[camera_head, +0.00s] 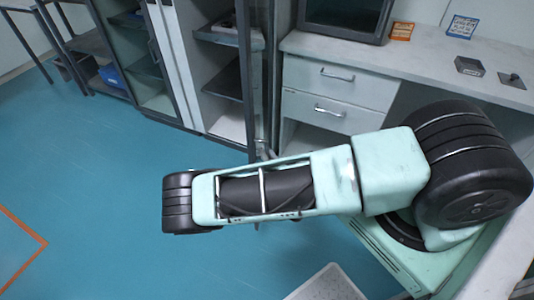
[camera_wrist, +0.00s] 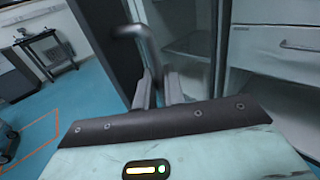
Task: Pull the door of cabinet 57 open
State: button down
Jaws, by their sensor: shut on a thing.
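The cabinet (camera_head: 231,126) stands at the back centre with white inner walls and dark shelves. Its dark-framed glass door (camera_head: 258,75) stands out from the front, seen nearly edge-on, so the door is open and the shelves show. In the wrist view the dark door panel (camera_wrist: 105,38) is on the left and the lit cabinet interior (camera_wrist: 190,65) on the right. My gripper (camera_wrist: 160,86) is shut on the curved grey door handle (camera_wrist: 146,48). In the head view my forearm mostly hides the gripper. No cabinet number is readable.
A white drawer unit under a bench (camera_head: 340,95) stands directly right of the cabinet. Another glass-fronted cabinet (camera_head: 145,65) is on the left. A pale bin (camera_head: 328,284) sits at the bottom. Blue floor is clear at left and in front.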

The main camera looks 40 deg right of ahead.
jog(key=c, duration=1.6)
grip_release()
jog(key=shift+w+d, duration=0.1)
jog(key=shift+d, duration=0.05)
jog(key=s+a+b, duration=0.1)
jog(key=s+a, duration=0.2)
jog(key=s, duration=1.4)
jog(key=shift+b, duration=0.3)
jog(key=shift+s, duration=0.1)
